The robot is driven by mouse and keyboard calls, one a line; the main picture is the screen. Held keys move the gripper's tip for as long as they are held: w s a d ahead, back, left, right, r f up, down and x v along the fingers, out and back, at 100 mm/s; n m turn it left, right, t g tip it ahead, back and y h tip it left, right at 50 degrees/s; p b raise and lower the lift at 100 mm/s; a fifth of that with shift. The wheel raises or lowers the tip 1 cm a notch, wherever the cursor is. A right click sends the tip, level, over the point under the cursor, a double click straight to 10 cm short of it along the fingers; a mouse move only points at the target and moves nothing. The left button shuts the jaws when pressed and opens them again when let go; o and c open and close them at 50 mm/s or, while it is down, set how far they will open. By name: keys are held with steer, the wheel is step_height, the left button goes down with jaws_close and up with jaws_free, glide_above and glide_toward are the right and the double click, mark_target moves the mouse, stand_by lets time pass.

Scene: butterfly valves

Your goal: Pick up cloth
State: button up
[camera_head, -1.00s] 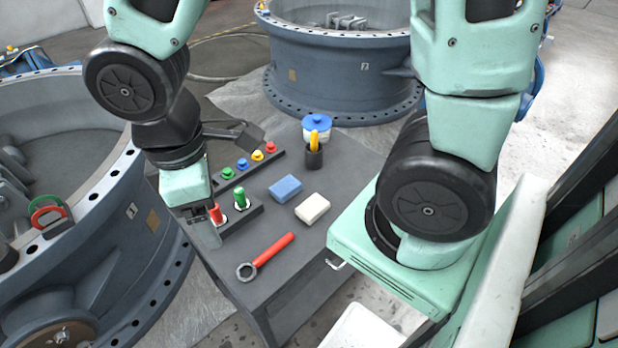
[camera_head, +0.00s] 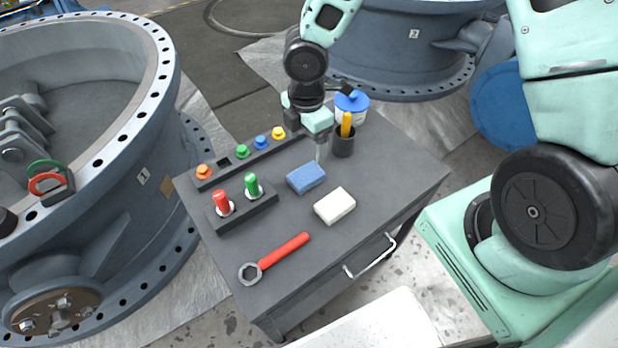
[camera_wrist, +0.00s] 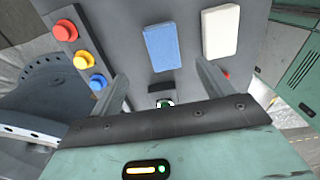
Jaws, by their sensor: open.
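Two flat block-like pieces lie side by side on the dark grey table (camera_head: 400,165). One is blue (camera_head: 306,178) and one is white (camera_head: 335,206); I cannot tell from shape which counts as the cloth. In the wrist view the blue piece (camera_wrist: 161,47) lies ahead between the finger lines, and the white piece (camera_wrist: 220,31) is to its right. My gripper (camera_head: 319,154) is above the table, just behind the blue piece and apart from it. In the wrist view my gripper (camera_wrist: 163,84) has its fingers spread, with nothing held.
A black cup with a yellow-handled tool (camera_head: 343,143) and a blue-lidded jar (camera_head: 352,106) stand close right of my gripper. A button strip (camera_head: 240,158), a holder with red and green pegs (camera_head: 243,207) and a red-handled wrench (camera_head: 275,256) occupy the left and front.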

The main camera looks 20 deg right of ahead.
steer(key=b, duration=0.1)
glide_above(306, 174)
steer(key=f, duration=0.5)
steer(key=shift+w+d+f, duration=0.1)
steer(key=shift+w+d, duration=0.1)
steer(key=shift+w, duration=0.05)
steer(key=shift+s+a+f+b, duration=0.15)
steer(key=shift+f+b, duration=0.3)
steer(key=shift+f, duration=0.9)
steer(key=shift+s+f+b, duration=0.1)
steer(key=shift+f+b, duration=0.3)
steer(key=shift+f, duration=0.9)
steer(key=c, duration=1.1)
steer(key=shift+c, duration=0.2)
step_height(306, 174, up, 10)
steer(key=p, duration=0.3)
